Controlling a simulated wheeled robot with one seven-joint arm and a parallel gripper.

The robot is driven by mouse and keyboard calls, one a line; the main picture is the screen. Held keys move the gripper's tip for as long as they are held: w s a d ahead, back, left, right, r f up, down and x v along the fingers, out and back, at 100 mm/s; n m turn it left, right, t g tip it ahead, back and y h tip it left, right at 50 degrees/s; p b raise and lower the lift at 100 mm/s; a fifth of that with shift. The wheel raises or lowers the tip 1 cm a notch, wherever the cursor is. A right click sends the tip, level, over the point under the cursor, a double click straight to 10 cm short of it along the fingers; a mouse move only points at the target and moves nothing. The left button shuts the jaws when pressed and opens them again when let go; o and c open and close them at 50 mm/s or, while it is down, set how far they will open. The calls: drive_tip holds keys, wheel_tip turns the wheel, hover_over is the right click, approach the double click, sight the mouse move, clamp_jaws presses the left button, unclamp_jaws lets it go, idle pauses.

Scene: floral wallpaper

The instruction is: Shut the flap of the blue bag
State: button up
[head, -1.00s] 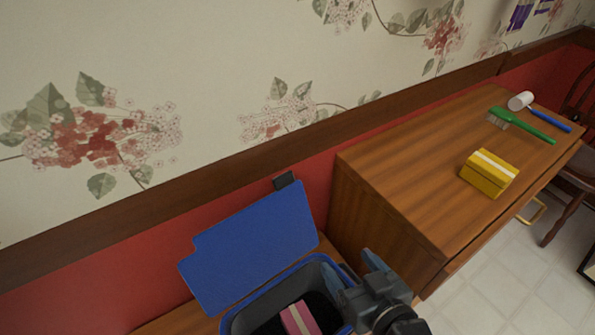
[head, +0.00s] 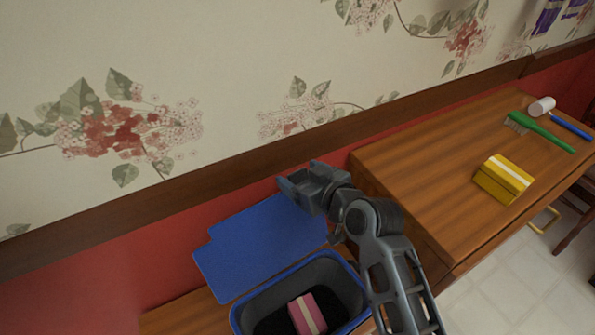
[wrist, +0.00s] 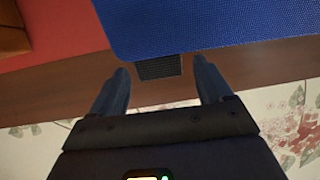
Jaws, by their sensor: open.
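The blue bag (head: 236,313) stands at the bottom of the head view, its mouth open. Its blue flap (head: 258,248) is raised and leans back toward the wall. A pink block with a pale stripe (head: 306,313) lies inside. My gripper (head: 284,184) is at the flap's top edge and hides that corner in the head view. In the wrist view, the open fingers (wrist: 161,84) point toward the flap (wrist: 200,25). The flap's dark tab (wrist: 158,67) is between and just beyond the fingertips; I cannot tell whether they touch it.
A wooden cabinet (head: 420,165) stands to the right, close to my arm. On it are a yellow box (head: 502,178), a green brush (head: 540,131) and a white-headed mallet with a blue handle (head: 543,106). The floral wall is close behind the flap.

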drive_tip(key=shift+x, duration=1)
drive_tip(key=c, duration=1.4)
drive_tip(key=shift+d, duration=0.1)
drive_tip(key=shift+c, duration=0.2)
drive_tip(key=shift+s+b, duration=0.1)
drive_tip(key=shift+b, duration=0.35)
